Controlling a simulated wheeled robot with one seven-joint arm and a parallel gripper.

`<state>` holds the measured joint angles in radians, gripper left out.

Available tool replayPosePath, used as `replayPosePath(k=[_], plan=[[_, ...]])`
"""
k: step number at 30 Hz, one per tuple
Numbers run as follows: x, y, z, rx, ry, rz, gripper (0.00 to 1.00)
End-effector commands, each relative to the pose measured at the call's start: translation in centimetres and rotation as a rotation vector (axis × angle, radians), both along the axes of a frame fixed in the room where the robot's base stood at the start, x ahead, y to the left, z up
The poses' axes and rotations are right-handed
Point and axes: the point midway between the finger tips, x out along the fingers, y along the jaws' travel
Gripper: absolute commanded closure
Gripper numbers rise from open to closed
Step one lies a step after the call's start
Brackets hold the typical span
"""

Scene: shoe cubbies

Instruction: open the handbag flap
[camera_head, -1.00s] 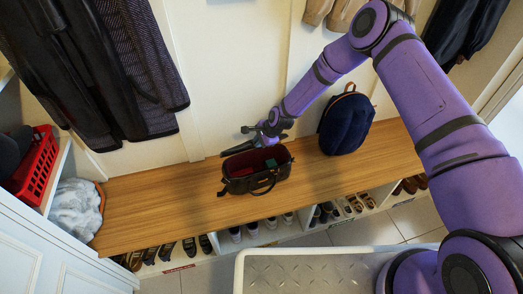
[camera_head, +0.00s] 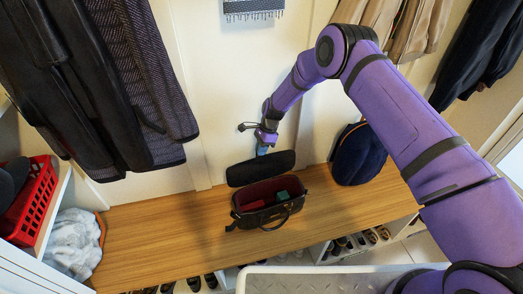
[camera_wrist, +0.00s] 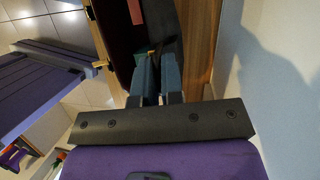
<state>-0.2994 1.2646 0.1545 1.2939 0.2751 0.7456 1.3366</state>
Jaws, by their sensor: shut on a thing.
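The dark handbag (camera_head: 268,205) stands on the wooden bench with its top open, showing a dark red lining. Its black flap (camera_head: 261,168) is raised along the back edge, above the opening. My gripper (camera_head: 262,151) is at the flap's upper edge and shut on it. In the wrist view the two blue-grey fingers (camera_wrist: 157,62) are close together, pointing into the dark bag; the exact grip is hard to see there. A red item (camera_head: 252,205) and a green item (camera_head: 282,196) lie inside the bag.
A dark blue backpack (camera_head: 358,155) stands right of the bag, against the wall. The bench (camera_head: 160,225) is bare to the left up to a grey fluffy thing (camera_head: 73,243). Clothes (camera_head: 95,80) hang at the left. Shoes sit below the bench.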

Motion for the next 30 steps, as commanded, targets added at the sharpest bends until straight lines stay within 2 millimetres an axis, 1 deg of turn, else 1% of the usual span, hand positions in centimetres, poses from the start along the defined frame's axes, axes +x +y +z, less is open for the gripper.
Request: replayPosePath(k=[3, 20, 21, 22, 23, 24, 30], plan=[[0.05, -0.08, -0.31, -0.003, 0.004, 0.002, 1.00], [0.30, -0.06, -0.38, -0.003, 0.002, 0.000, 1.00], [0.30, -0.07, -0.37, -0.003, 0.002, 0.000, 0.91], [0.31, -0.06, -0.38, -0.003, 0.002, 0.000, 0.84], [0.31, -0.05, -0.37, -0.003, 0.002, 0.000, 0.77], [0.32, -0.05, -0.35, -0.003, 0.001, 0.000, 0.72], [0.34, 0.06, -0.27, -0.001, 0.001, 0.000, 0.72]])
